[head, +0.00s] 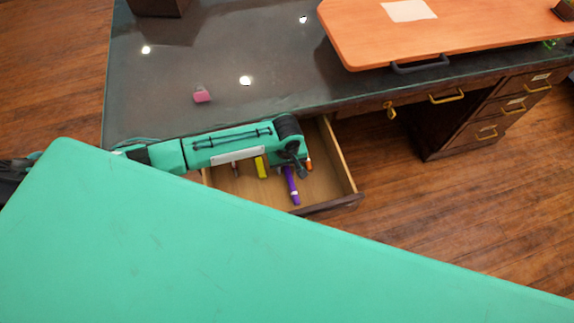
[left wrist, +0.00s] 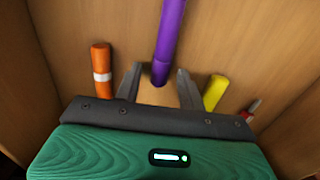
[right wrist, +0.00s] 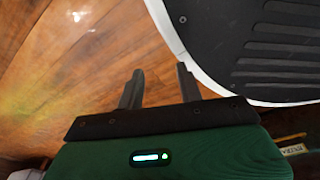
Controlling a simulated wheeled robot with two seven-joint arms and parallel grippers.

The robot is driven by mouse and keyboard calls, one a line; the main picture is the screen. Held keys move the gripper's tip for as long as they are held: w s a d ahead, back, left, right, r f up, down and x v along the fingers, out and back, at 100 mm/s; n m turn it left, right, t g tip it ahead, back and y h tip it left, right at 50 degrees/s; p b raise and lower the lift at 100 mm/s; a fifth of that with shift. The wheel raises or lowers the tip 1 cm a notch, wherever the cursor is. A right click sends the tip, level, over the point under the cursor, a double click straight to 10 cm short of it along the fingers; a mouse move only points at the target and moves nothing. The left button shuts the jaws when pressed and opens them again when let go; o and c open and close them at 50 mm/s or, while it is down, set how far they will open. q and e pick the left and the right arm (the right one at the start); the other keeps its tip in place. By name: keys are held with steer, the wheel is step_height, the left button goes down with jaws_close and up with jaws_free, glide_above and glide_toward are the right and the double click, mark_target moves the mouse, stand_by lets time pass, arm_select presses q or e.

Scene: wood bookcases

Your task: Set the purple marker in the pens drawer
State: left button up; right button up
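The purple marker (head: 291,186) is inside the open pens drawer (head: 342,165), near its front edge in the head view. In the left wrist view the purple marker (left wrist: 170,35) runs from the top edge down to the gap between my left fingertips. My left gripper (left wrist: 160,70) is over the drawer and open, with space on both sides of the marker's near end. I cannot tell whether the marker lies flat. My left arm hides part of the drawer. My right gripper (right wrist: 160,69) is open and empty above the floor, outside the head view.
An orange marker (left wrist: 102,70), a yellow marker (left wrist: 215,92) and a red-and-grey pen (left wrist: 250,109) are in the drawer. A pink object (head: 201,95) lies on the dark desk top (head: 150,105). An orange board (head: 455,30) is at right. Other drawers (head: 500,105) are shut.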

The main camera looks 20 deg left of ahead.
arm_select(q)
step_height(320, 180, up, 4)
steer(key=shift+r, duration=0.1)
step_height(320, 180, up, 8)
steer(key=p, duration=0.1)
arm_select(e)
steer(key=shift+s+d+f, duration=0.2)
steer(key=shift+s+f, duration=0.05)
steer(key=shift+s, duration=0.15)
steer(key=shift+s, duration=0.1)
